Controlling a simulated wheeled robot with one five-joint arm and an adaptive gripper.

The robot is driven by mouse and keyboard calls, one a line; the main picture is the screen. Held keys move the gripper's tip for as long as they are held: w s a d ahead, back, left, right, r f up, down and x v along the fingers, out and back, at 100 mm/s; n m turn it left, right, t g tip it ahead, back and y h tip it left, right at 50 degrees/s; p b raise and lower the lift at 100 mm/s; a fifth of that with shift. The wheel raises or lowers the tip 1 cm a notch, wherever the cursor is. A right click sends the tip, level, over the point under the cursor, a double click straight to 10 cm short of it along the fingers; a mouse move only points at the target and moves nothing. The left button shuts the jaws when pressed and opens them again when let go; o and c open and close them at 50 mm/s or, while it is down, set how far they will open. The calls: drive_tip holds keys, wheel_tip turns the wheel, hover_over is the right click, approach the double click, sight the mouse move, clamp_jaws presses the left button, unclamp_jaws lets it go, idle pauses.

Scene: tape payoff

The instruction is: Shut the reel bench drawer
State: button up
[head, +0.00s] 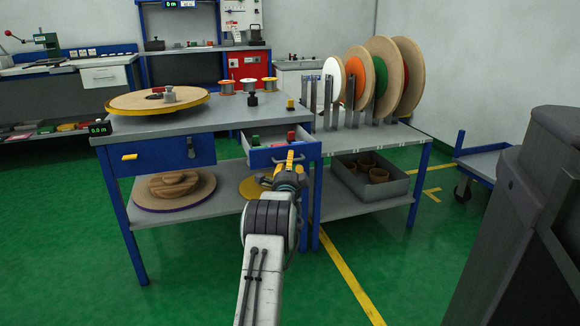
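The reel bench (225,118) has a grey top and blue legs. Its right drawer (262,158) stands pulled out, with a blue front and an open top showing green and red items (291,136) inside. My gripper (291,159), with yellow parts, is at the right part of this drawer's front, at the end of my arm reaching in from below. It overlaps the front in the picture, so I cannot tell whether it touches. The drawer's handle is not clearly visible behind it. The finger gap is too small to read.
A left blue drawer (165,155) with a yellow handle is closed. A large yellow-edged reel (140,103) and small spools (227,88) are on the bench. Upright reels (407,75) stand on a rack at right. A blue cart (485,163) is farther right. Green floor in front is open.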

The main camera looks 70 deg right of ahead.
drive_tip(key=shift+d, duration=0.15)
idle(0.3)
clamp_jaws()
